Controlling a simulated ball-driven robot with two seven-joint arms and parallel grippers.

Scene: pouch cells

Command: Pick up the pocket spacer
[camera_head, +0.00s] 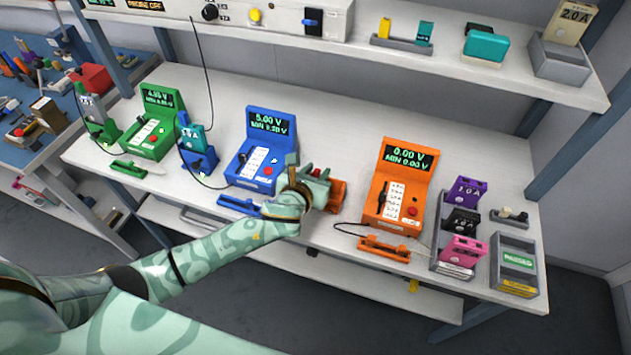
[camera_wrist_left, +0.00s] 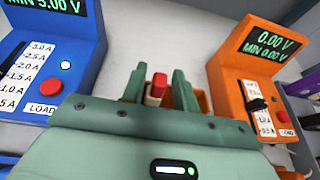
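A small piece with a red top and a pale lower part, which looks like the pocket spacer (camera_wrist_left: 159,80), shows between my left fingers in the left wrist view. It stands at an orange holder (camera_head: 337,192), left of the orange tester, in the head view. My left gripper (camera_head: 318,174) is over this holder, its fingers apart on either side of the piece. A gap shows between the piece and the right finger; whether the left finger touches it I cannot tell. In the head view my gripper hides most of the piece. My right gripper is not in view.
The blue tester (camera_head: 262,150) stands close left of my gripper, the orange tester (camera_head: 397,185) close right. A green tester (camera_head: 152,125) is farther left. Coloured cells stand in a grey rack (camera_head: 440,262) at right. Orange clips (camera_head: 385,248) and a cable lie near the front edge.

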